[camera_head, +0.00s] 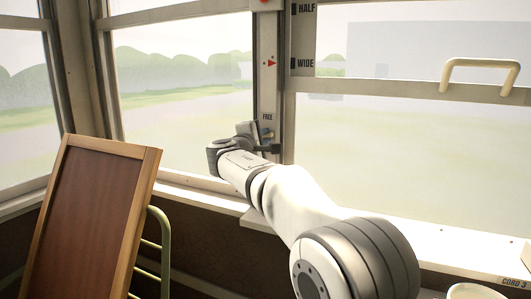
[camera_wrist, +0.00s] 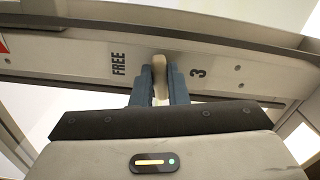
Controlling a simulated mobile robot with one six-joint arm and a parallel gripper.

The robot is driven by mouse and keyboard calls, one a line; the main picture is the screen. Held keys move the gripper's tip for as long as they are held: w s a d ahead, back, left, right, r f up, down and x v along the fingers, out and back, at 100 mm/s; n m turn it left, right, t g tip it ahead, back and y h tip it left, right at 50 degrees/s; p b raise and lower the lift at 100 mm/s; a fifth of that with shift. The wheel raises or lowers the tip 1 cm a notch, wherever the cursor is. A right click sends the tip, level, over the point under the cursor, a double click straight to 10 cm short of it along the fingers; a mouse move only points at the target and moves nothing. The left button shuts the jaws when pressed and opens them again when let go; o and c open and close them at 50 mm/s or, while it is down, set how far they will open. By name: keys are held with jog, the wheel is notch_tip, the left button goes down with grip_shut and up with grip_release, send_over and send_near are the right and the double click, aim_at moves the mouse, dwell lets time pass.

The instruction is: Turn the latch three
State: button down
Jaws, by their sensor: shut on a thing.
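The latch (camera_wrist: 158,62) is a small beige lever on the window post, between the printed word FREE and the number 3 in the wrist view. My gripper (camera_wrist: 159,82) is shut on it, with one blue-grey finger on each side. The lever's tip shows between the fingers. In the head view my gripper (camera_head: 254,134) is against the post (camera_head: 269,90) just below the FREE label, and it hides most of the latch there.
A sash window with a cream handle (camera_head: 480,65) is right of the post, with HALF and WIDE marks beside it. A wood-framed board (camera_head: 95,215) leans at the left by a pale green metal frame (camera_head: 163,245). A sill labelled CORD 3 (camera_head: 514,282) runs at lower right.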

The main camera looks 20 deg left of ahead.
jog(key=shift+f+m+b, duration=0.2)
jog(key=shift+m+b, duration=1)
jog(key=shift+r, duration=0.1)
jog(key=c, duration=1.4)
grip_release()
jog(key=shift+c, duration=0.2)
jog(key=s, duration=0.7)
jog(key=shift+s+a+b, duration=0.3)
jog(key=shift+s, duration=0.1)
